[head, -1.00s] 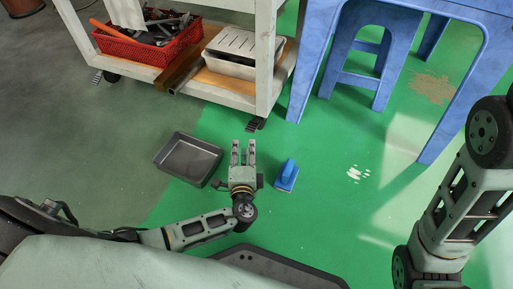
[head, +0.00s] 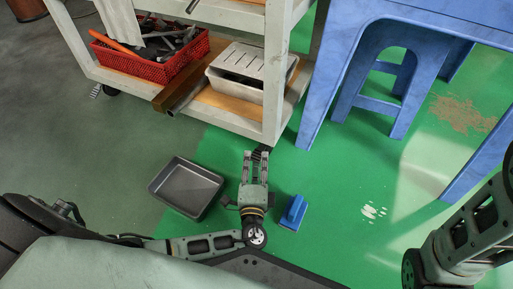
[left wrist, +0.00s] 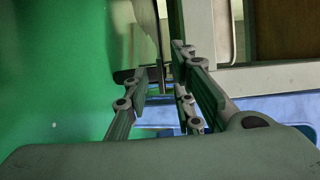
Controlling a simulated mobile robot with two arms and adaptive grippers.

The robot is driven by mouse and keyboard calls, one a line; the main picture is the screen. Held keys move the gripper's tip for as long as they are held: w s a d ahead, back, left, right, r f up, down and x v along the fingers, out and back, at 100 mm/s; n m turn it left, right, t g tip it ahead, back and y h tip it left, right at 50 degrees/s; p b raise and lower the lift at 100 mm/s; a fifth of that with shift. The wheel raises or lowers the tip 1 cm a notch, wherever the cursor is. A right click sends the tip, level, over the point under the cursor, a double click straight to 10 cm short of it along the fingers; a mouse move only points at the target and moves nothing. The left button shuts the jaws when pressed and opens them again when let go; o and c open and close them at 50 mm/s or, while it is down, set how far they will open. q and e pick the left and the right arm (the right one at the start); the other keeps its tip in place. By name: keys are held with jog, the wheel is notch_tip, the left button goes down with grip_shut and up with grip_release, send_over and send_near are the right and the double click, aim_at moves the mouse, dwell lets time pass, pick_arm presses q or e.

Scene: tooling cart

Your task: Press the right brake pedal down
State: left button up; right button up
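The cart (head: 272,95) is white and stands at the upper left of the head view. Its right brake pedal (head: 264,148) is a small dark piece at the caster under the near right leg, partly hidden by my left gripper. My left gripper (head: 256,154) points at this caster, with its fingertips at or very near the pedal; I cannot tell whether they touch. Its fingers are apart with nothing between them that I can make out as held. In the left wrist view the open fingers (left wrist: 160,68) reach toward the cart's leg. My right gripper is out of view.
A grey metal tray (head: 187,186) lies on the floor left of my left gripper. A blue table (head: 325,85) and a blue stool (head: 370,105) stand at the right. The left brake pedal (head: 95,91) shows at the cart's far left.

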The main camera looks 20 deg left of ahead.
pick_arm(q)
jog(key=shift+w+a, duration=0.1)
jog(key=shift+w, duration=0.2)
grip_shut()
